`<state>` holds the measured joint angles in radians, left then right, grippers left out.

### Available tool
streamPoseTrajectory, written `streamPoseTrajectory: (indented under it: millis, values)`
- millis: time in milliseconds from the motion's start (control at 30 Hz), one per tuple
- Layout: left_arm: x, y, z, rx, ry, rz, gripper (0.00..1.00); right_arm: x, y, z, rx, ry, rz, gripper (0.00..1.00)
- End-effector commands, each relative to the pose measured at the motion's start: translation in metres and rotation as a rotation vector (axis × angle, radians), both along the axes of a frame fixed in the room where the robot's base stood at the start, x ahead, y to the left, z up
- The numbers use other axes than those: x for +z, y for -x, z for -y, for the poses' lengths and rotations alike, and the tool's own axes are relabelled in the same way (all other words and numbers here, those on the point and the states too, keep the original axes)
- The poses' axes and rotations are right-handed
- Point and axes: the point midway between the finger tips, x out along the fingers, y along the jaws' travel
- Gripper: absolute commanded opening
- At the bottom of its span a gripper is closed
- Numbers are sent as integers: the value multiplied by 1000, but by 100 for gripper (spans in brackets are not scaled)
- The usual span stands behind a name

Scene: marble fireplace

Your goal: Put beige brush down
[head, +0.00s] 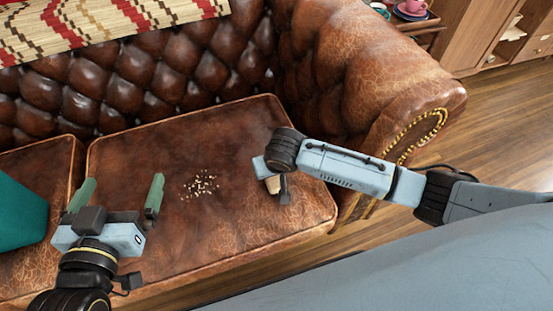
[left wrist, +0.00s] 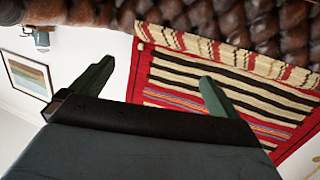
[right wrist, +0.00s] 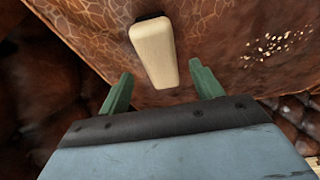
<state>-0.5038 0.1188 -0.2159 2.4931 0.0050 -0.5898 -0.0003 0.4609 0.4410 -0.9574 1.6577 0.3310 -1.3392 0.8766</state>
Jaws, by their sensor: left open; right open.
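The beige brush (right wrist: 153,50) rests on the brown leather sofa seat (head: 140,165), with a dark end at its far side. In the head view the brush (head: 273,185) shows small beside my right gripper. My right gripper (right wrist: 160,70) is open. The brush lies just beyond and between its fingertips, with gaps to both fingers. In the head view my right wrist hides most of that gripper. My left gripper (head: 122,182) is open and empty above the seat's left part. The left wrist view shows its two green fingers (left wrist: 157,82) apart with nothing between them.
A patch of pale crumbs (head: 201,185) lies mid-seat, left of the brush. A teal object (head: 20,215) is at the far left. The tufted backrest (head: 150,75) and rolled armrest (head: 390,70) bound the seat. Cups (head: 412,8) stand on a small table behind.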

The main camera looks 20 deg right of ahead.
Motion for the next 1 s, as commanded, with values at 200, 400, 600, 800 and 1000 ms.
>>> streamPoseTrajectory:
  millis: [200,400,600,800,1000]
  values:
    - [-36,15,-12,20,-66,-237,100,20,6,0,-1,0,2,65]
    - [-66,38,-25,36,-122,-453,100,35,13,1,-1,1,1,65]
    - [-88,63,-38,54,-168,-642,100,49,18,1,-1,0,2,65]
    - [-99,81,-45,63,-194,-751,100,56,21,1,-2,1,2,65]
    - [-102,85,-46,65,-200,-779,100,57,22,1,0,-1,2,65]
